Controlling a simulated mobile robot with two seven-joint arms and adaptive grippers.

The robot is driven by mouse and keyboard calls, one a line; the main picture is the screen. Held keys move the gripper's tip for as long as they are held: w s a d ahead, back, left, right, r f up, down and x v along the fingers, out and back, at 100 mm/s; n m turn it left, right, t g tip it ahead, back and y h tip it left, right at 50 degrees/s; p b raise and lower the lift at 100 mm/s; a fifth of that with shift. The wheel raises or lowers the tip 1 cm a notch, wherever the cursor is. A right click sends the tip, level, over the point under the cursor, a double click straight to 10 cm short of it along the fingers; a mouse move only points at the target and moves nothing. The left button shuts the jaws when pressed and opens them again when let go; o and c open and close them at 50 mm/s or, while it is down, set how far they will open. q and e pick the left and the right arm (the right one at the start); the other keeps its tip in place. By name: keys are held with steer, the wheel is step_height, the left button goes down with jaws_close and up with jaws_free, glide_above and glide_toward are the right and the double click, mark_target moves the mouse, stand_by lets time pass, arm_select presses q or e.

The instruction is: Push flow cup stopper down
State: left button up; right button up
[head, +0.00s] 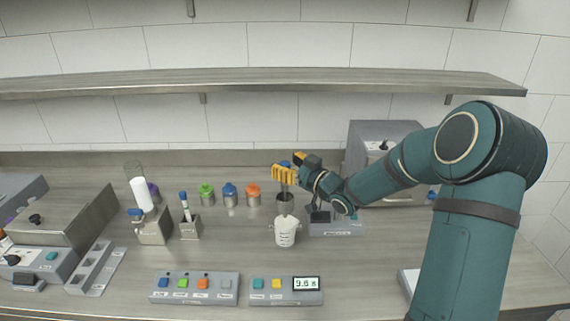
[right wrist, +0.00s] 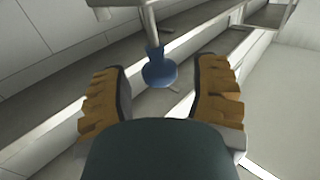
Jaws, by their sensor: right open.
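My right gripper (head: 291,171) is open above the metal flow cup (head: 285,197). The blue stopper (right wrist: 160,68) shows between its two spread orange fingers in the right wrist view, near a metal rod. There is a gap on both sides of the stopper, and no grip on it shows. In the head view only a bit of blue (head: 285,163) shows behind the fingers. The stopper's lower end and how it sits in the cup cannot be made out. A white beaker (head: 285,233) stands below the flow cup. My left gripper is not in view.
A grey base (head: 337,228) stands right of the beaker. Green, blue and orange lidded containers (head: 230,196) stand to the left. Two button panels (head: 195,288) lie in front, the right one with a display (head: 305,283). A grey box (head: 385,150) stands behind my right arm.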

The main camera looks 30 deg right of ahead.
steer(key=shift+w+a, duration=0.15)
steer(key=shift+w, duration=0.3)
jaws_close()
step_height(320, 180, down, 3)
steer(key=b, duration=0.3)
steer(key=shift+f, duration=0.2)
jaws_free()
steer(key=shift+s+r, duration=0.1)
